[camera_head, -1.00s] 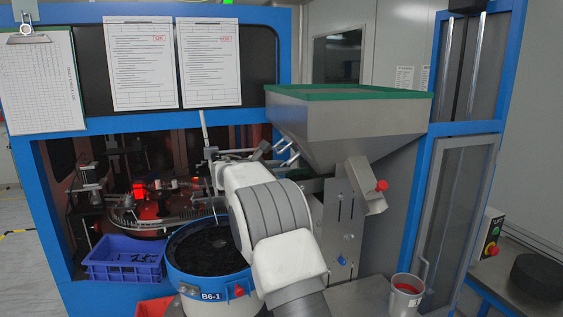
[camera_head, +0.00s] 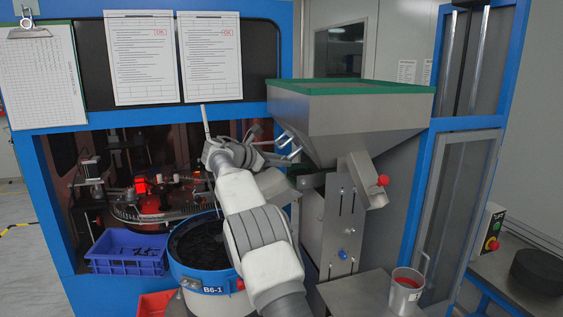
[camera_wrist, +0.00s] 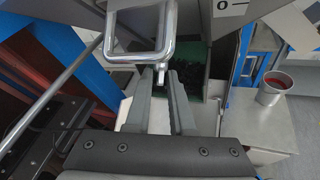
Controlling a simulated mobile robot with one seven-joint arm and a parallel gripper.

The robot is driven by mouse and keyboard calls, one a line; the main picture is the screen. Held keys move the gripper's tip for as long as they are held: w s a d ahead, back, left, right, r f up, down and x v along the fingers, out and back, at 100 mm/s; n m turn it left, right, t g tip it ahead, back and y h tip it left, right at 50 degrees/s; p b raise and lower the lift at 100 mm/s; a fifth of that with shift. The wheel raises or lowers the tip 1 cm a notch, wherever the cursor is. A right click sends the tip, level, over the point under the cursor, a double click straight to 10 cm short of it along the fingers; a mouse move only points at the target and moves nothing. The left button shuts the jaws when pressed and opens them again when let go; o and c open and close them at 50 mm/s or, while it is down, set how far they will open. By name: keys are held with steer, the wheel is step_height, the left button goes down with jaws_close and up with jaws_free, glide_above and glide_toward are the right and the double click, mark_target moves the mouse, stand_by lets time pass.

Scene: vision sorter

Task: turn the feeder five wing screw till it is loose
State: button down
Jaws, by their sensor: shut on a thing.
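My gripper (camera_wrist: 161,78) shows in the wrist view, with two dark fingers close together at the tips. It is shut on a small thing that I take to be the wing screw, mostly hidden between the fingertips. A bright square metal loop (camera_wrist: 141,57) stands just above the tips, its short stem end close to them. In the head view my wrist is beside the grey feeder hopper (camera_head: 350,125), on its left, below the chrome handles (camera_head: 287,143). My arm hides the fingertips there.
A blue bowl marked B6-1 (camera_head: 212,291) with dark contents stands below my arm. A blue crate (camera_head: 127,262) is left of it. A metal cup (camera_head: 405,293) stands on the steel table (camera_head: 350,300). A red knob (camera_head: 383,181) and blue knob (camera_head: 342,255) stick out below the hopper.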

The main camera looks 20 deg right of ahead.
steer(key=shift+g, duration=0.3)
stand_by(0.6)
steer(key=c, duration=1)
jaws_free()
steer(key=v, duration=1.7)
steer(key=shift+a, duration=0.25)
